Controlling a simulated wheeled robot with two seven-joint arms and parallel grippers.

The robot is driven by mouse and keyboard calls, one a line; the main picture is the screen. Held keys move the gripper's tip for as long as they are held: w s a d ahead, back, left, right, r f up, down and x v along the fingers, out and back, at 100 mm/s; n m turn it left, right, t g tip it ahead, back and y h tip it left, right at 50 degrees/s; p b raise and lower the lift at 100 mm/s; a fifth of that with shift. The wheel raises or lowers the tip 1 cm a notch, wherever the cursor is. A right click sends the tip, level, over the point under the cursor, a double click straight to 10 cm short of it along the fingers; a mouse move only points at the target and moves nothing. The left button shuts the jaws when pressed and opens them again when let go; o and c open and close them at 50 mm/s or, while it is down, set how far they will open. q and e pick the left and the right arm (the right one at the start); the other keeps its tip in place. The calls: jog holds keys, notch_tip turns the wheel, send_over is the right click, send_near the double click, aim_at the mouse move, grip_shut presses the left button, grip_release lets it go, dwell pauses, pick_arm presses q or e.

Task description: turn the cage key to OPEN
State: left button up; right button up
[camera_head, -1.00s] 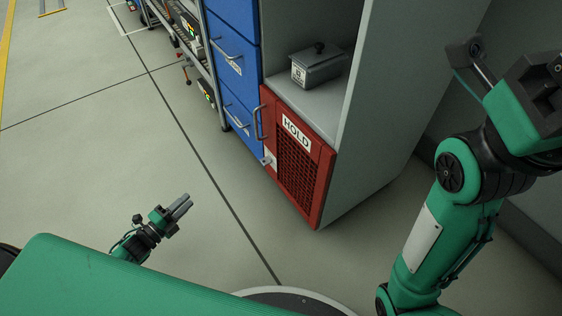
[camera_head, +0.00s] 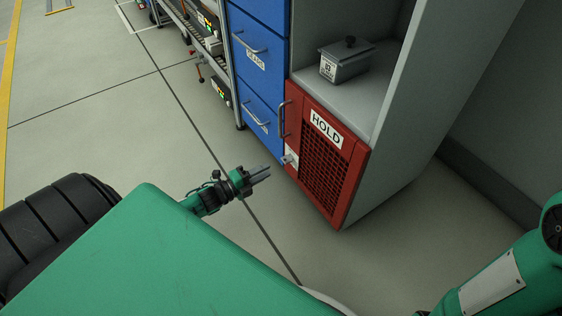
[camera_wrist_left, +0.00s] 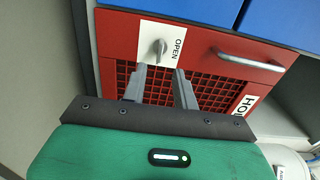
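The cage key (camera_wrist_left: 159,46) is a small grey turn-piece on a white plate (camera_wrist_left: 174,32) marked OPEN, at the top of the left wrist view. The word stands to the right of the key; whether the key points at it I cannot tell. In the head view the key (camera_head: 289,159) sits at the left edge of the red cage door (camera_head: 327,160) marked HOLD. My left gripper (camera_head: 263,174) is left of the key and apart from it. In the left wrist view its fingers (camera_wrist_left: 160,70) are parted and empty, just below the key. My right gripper is out of view.
A metal handle (camera_head: 283,119) sticks out from the red door near the key. Blue drawers (camera_head: 258,60) with handles stand to the left. A lidded grey box (camera_head: 345,63) sits on the shelf above the door. The floor before the cabinet is clear.

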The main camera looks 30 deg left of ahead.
pick_arm(q)
jog(key=b+x, duration=0.2)
jog(key=x, duration=0.5)
jog(key=shift+b, duration=0.4)
grip_shut()
